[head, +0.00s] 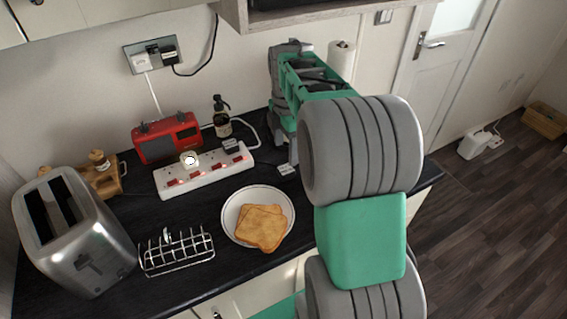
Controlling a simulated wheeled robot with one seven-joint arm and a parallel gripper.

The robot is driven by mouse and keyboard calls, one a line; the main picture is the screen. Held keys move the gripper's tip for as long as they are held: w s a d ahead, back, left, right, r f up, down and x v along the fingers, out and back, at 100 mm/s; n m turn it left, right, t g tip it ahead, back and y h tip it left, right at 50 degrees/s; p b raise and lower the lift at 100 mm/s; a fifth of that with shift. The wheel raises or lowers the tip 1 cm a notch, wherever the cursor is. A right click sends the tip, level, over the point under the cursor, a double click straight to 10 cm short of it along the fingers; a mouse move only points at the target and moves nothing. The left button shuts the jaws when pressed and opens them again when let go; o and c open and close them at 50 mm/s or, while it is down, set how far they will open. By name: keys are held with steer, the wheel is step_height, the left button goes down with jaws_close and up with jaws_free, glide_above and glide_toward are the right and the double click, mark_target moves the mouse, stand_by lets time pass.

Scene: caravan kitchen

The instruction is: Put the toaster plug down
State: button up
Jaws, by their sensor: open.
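A small pale plug-like piece (287,169) lies on the dark worktop, right of the plate. It appears to be the toaster plug, but its cord cannot be traced. My gripper (288,157) points down just above and behind it, by the worktop's back right part. Its jaws are open and partly hidden by my arm; the piece appears free of them. The silver toaster (88,240) stands at the front left of the worktop.
A white power strip (205,170) holds a white plug (190,159) and a black plug (231,146). A red radio (167,138), a dark bottle (221,117), a wire toast rack (176,252) and a plate (230,222) with toast (262,228) stand nearby. A paper roll (341,60) stands behind my arm.

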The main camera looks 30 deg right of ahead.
steer(key=s+a+m+t, duration=0.1)
steer(key=s+a+m, duration=0.3)
steer(key=m, duration=0.2)
steer(key=s+a+m+t, duration=0.1)
steer(key=s+a+m, duration=0.4)
steer(key=s+a+r+m+t, duration=0.1)
steer(key=s+a+m, duration=0.4)
steer(key=m, duration=0.1)
steer(key=shift+s+a+m+t, duration=0.15)
steer(key=shift+a+m+t, duration=0.15)
steer(key=shift+t, duration=0.1)
